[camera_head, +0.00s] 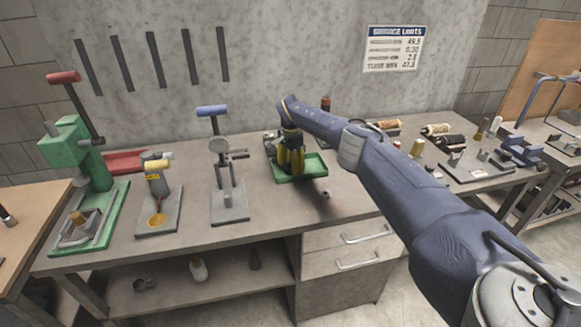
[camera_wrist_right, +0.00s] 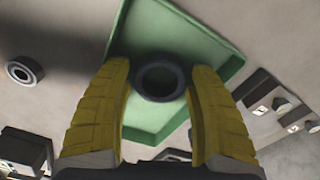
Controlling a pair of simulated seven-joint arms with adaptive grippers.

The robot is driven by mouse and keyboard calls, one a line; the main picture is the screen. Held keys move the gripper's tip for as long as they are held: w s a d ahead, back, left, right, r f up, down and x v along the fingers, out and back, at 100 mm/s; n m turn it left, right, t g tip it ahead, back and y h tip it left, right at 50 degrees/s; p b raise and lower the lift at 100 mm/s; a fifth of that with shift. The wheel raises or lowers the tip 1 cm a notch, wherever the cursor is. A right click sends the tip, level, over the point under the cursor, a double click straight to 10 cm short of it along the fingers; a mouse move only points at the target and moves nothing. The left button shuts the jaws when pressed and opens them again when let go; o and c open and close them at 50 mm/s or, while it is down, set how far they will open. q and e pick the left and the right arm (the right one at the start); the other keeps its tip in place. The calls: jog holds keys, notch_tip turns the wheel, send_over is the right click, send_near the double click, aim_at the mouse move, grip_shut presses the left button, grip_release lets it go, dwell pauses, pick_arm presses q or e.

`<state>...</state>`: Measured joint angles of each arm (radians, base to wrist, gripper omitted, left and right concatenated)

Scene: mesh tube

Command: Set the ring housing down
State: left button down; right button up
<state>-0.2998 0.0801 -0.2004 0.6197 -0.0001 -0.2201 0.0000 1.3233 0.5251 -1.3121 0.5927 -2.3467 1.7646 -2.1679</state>
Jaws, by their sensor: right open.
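The ring housing, a dark thick ring (camera_wrist_right: 161,99), shows in the right wrist view over the floor of the green tray (camera_wrist_right: 172,24). It lies between the two yellow fingers of my right gripper (camera_wrist_right: 160,71). The fingers are open, with a narrow gap visible on each side of the ring. In the head view my right gripper (camera_head: 290,172) points down into the green tray (camera_head: 311,175) on the bench, and its fingers hide the ring there. My left gripper is not in view.
Left of the tray stand a blue-handled press (camera_head: 229,205), a yellow-topped fixture (camera_head: 158,205) and a green press (camera_head: 95,165). Several parts and fixtures lie to the right. Bare bench lies in front.

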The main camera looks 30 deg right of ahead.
notch_tip(320, 180, up, 12)
dwell(0.6)
